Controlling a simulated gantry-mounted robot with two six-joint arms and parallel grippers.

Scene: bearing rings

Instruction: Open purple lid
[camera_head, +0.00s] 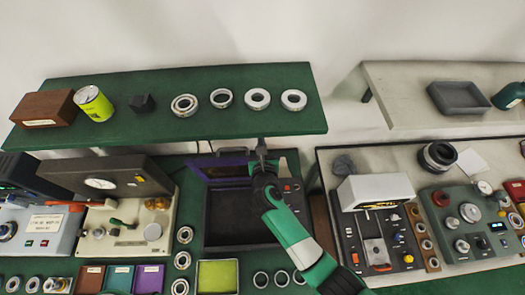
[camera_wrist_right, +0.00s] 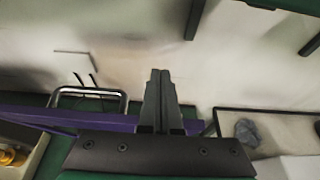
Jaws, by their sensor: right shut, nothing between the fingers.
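The purple lid (camera_head: 218,161) is at the back of a dark box (camera_head: 222,232) on the green bench. It looks raised, with its inner side towards the head camera and the box interior open to view. The lid's purple edge (camera_wrist_right: 40,118) runs across the right wrist view, behind the gripper body. My right gripper (camera_head: 261,146) is at the lid's back right part, fingers shut and empty. Its closed fingertips (camera_wrist_right: 160,75) point past the lid towards the wall. Whether they touch the lid cannot be told. My left gripper is not in view.
A green shelf (camera_head: 160,130) with several bearing rings, a can (camera_head: 94,104) and a brown box (camera_head: 45,109) hangs behind the lid. Instruments (camera_head: 122,220) stand at left and a white-topped device (camera_head: 375,190) at right. A yellow-green tray (camera_head: 217,275) is in front.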

